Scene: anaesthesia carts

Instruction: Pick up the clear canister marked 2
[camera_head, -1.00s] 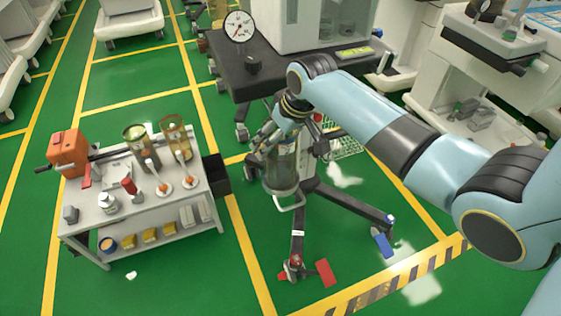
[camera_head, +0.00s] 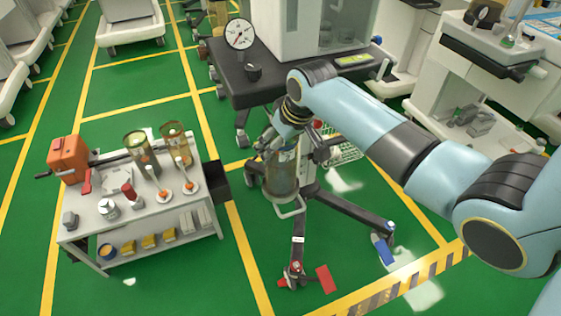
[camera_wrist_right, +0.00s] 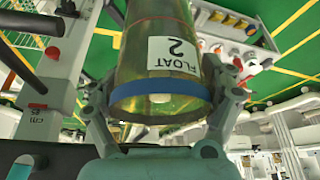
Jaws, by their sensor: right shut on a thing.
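The clear canister (camera_head: 283,178) is an amber-tinted cylinder, seen below my right gripper in the head view. In the right wrist view the canister (camera_wrist_right: 160,62) fills the upper middle, with a blue band and a white label reading "FLOAT 2", upside down. My right gripper (camera_head: 292,148) is shut on it, with one finger on each side near the blue band. The canister is in front of the dark cart's leg; the head view does not clearly show whether it touches anything below. My left gripper is in neither view.
A white two-level trolley (camera_head: 82,222) stands at left, with an orange box (camera_head: 68,160) and two amber cylinders on top. A dark cart (camera_head: 290,85) with a gauge (camera_head: 239,34) stands behind the canister. Green floor is open at front left.

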